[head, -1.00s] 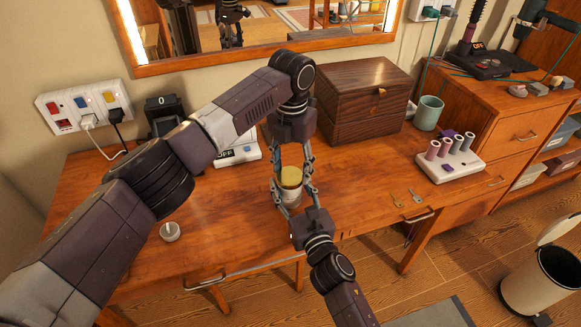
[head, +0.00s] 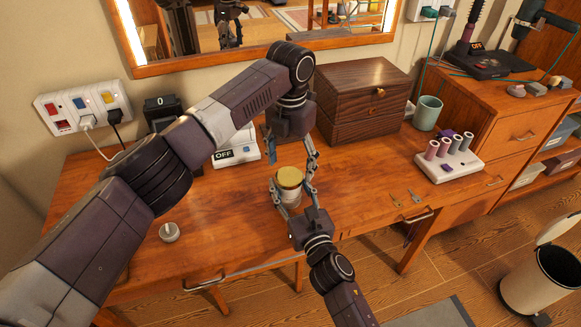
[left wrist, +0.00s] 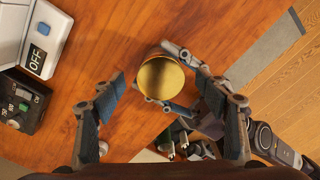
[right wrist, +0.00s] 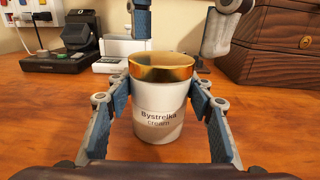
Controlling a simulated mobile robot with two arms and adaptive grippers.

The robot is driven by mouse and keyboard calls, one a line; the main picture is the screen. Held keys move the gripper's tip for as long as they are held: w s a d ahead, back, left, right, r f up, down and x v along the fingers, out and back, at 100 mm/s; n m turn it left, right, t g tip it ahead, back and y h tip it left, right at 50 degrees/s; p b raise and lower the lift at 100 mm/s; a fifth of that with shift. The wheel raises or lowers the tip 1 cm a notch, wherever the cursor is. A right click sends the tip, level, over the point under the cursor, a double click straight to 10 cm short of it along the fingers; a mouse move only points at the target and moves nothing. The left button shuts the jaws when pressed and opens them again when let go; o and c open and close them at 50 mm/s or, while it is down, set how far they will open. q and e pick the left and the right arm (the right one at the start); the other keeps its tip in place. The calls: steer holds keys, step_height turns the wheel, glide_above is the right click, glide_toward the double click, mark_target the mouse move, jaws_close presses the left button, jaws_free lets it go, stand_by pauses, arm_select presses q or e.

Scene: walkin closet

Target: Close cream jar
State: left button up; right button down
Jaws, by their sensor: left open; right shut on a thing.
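The cream jar (head: 290,192) is a white jar with a label reading "Bystrelka Cream" in the right wrist view (right wrist: 160,110). A gold lid (head: 289,177) sits on top of it and looks level; I cannot tell how tightly it is on. The lid also shows from above in the left wrist view (left wrist: 160,78). My right gripper (head: 294,192) is shut on the jar's body from the front, a finger on each side. My left gripper (head: 291,160) is open and empty above and behind the lid, its fingers apart from it.
A dark wooden box (head: 362,100) stands behind right of the jar. A white device marked OFF (head: 235,148) is behind left. A green cup (head: 427,113) and a roller stand (head: 449,164) are to the right.

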arm_select(q)
steer(key=shift+r, duration=1.45)
